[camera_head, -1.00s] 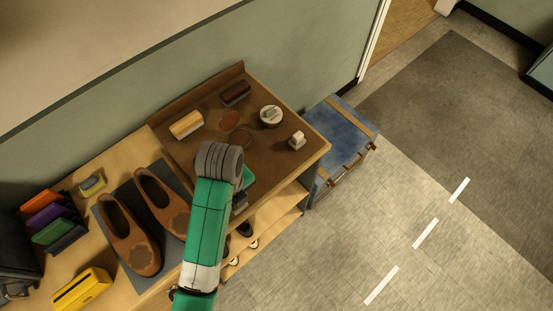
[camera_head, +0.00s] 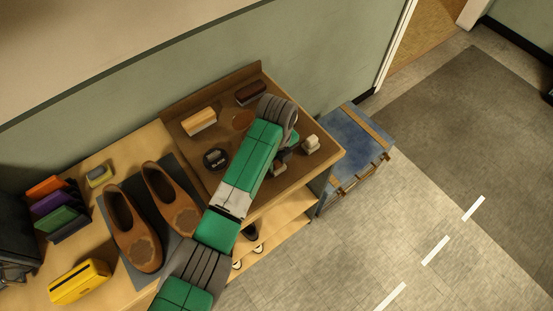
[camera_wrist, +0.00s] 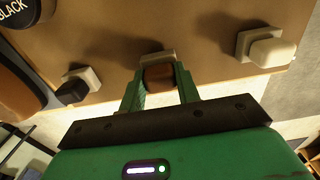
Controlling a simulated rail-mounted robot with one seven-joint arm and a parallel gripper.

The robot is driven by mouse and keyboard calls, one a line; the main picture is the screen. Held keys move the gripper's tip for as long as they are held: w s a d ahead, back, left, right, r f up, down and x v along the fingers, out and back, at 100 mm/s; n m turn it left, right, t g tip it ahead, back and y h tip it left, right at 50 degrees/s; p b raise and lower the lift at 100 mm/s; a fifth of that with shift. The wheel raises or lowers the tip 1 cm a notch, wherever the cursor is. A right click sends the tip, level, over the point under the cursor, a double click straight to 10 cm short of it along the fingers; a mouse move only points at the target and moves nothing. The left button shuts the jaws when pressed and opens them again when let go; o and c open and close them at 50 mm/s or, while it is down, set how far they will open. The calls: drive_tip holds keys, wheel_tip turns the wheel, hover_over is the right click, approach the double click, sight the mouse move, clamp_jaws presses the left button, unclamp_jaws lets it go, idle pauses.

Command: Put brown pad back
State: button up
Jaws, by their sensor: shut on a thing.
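In the wrist view the brown pad (camera_wrist: 159,76) is between my gripper's fingertips (camera_wrist: 160,88), its brown part gripped and its beige block on the far side. My gripper is shut on it, over the brown board near the front edge. Whether the block touches the board I cannot tell. A dark pad on a beige block (camera_wrist: 72,88) stands to the left, and a whitish pad (camera_wrist: 268,50) to the right, both apart from my fingers. In the head view my forearm hides the brown pad; part of my gripper (camera_head: 291,141) shows beside the whitish pad (camera_head: 311,145).
A black tin (camera_head: 215,159), a brown disc (camera_head: 243,121), a light brush (camera_head: 199,121) and a dark red brush (camera_head: 251,92) are on the board (camera_head: 178,137). Brown shoes (camera_head: 133,230) stand to the left on a dark mat. A blue bench (camera_head: 347,141) stands right of the board.

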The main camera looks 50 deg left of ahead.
drive_tip(key=shift+f, duration=0.35)
drive_tip(key=shift+f, duration=0.2)
drive_tip(key=o, duration=0.9)
drive_tip(key=shift+o, duration=0.2)
drive_tip(key=shift+r, duration=0.1)
wheel_tip(320, 180, up, 12)
drive_tip(key=shift+r+b, duration=0.15)
drive_tip(key=shift+b, duration=0.15)
